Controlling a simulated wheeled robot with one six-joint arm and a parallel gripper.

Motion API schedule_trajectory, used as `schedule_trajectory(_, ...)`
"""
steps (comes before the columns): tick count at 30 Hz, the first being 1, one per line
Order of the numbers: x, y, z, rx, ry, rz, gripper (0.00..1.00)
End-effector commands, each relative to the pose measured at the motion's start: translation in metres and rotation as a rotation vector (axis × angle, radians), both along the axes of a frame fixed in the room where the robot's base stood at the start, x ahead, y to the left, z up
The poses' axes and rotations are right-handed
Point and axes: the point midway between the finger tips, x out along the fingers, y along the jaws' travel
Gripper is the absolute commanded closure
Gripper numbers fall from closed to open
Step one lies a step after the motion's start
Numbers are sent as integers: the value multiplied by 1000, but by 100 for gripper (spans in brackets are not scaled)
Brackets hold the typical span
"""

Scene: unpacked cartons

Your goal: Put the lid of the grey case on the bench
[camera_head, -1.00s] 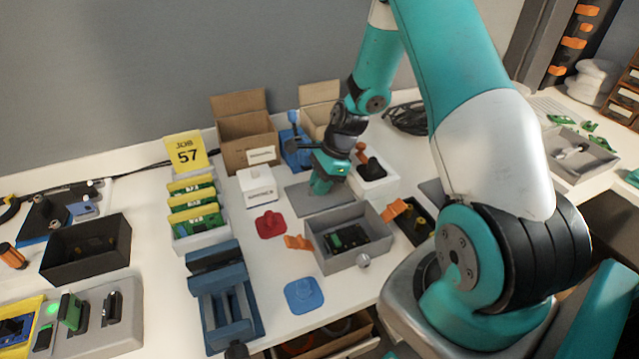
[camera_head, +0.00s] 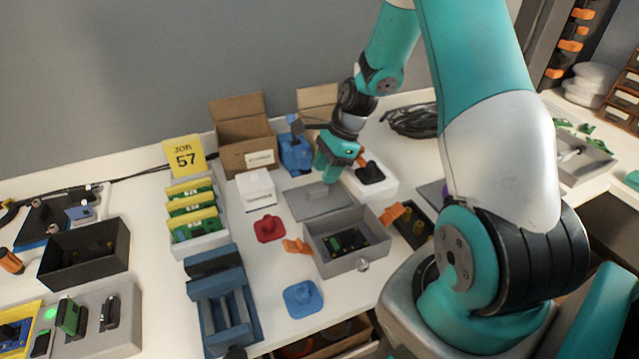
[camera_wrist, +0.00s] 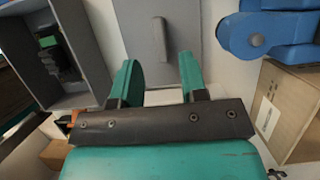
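The grey lid (camera_head: 312,205) is a flat plate with a small raised handle. It lies flat on the white bench (camera_head: 262,292), just behind the open grey case (camera_head: 378,252). The case holds a dark part with green on it. My gripper (camera_head: 329,181) is just above the back part of the lid. In the wrist view my gripper (camera_wrist: 160,75) is open with nothing between its fingers. The lid (camera_wrist: 138,28) and its handle show ahead of the fingertips, apart from them.
A white box (camera_head: 256,190) and red piece (camera_head: 269,229) are left of the lid. A white block with a black top (camera_head: 374,184) is close on its right. Cardboard boxes (camera_head: 245,132) and a blue device (camera_head: 294,152) stand behind. Orange clips flank the case.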

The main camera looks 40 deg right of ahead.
Motion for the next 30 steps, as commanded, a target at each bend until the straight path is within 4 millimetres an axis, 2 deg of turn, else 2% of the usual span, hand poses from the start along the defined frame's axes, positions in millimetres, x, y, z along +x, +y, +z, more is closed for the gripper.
schedule_trajectory(3,-2,-11,26,-2,-4,-2,60)
schedule_trajectory(10,-6,-22,55,0,-1,0,60)
schedule_trajectory(12,-6,-19,62,-4,-9,23,60)
schedule_trajectory(14,-6,-6,73,-13,-34,98,60)
schedule_trajectory(17,-13,40,104,-45,-124,372,60)
schedule_trajectory(19,-27,87,132,-74,-223,660,60)
schedule_trajectory(21,-54,135,158,-97,-335,986,60)
schedule_trajectory(23,-82,169,176,-114,-431,1261,60)
schedule_trajectory(24,-102,188,185,-120,-494,1436,60)
schedule_trajectory(27,-151,223,202,-131,-640,1817,60)
schedule_trajectory(30,-188,239,209,-136,-753,2088,60)
